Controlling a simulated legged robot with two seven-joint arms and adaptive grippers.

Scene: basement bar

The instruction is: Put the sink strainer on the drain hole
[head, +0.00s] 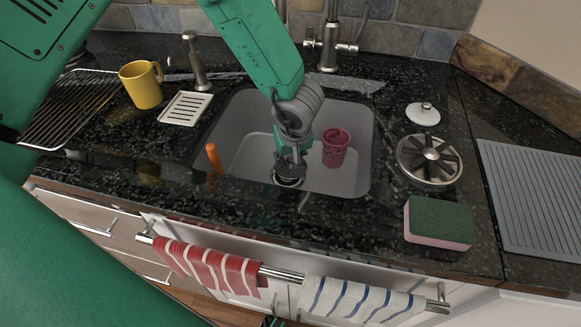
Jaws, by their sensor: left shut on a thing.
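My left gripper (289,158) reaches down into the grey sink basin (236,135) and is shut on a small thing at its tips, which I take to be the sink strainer. Just below the fingertips is a dark round shape with a bright metal rim (289,181), near the front of the basin floor. The fingers cover much of it. I cannot tell strainer from drain hole there, or whether the strainer touches the hole.
A red cup (335,149) stands in the basin, right of my gripper. An orange stick-like object (214,158) is at the left wall. The faucet (330,45) rises behind. A white knobbed lid (422,114), black-finned metal disc (430,160) and sponge (439,222) lie right.

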